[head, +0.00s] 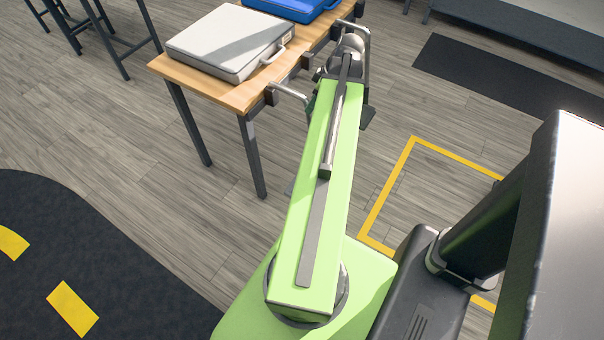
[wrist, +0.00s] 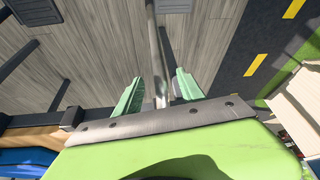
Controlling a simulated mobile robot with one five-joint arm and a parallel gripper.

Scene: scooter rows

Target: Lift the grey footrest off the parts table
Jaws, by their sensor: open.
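A flat light grey case-like slab (head: 215,40) with a handle on its right side lies on the wooden parts table (head: 238,98); it is the only grey piece on the table, and I take it as the footrest. My gripper (wrist: 158,92) shows in the wrist view as two pale green fingers, apart, with a thin metal bar passing between or beyond them; I cannot tell if they touch it.
A blue case (head: 297,6) lies on the table behind the grey one. Metal rails (head: 290,92) with dark clamps stick out along the table's right edge. A yellow outline (head: 385,187) marks clear floor right of my arm. A dark mat (head: 505,72) lies farther back.

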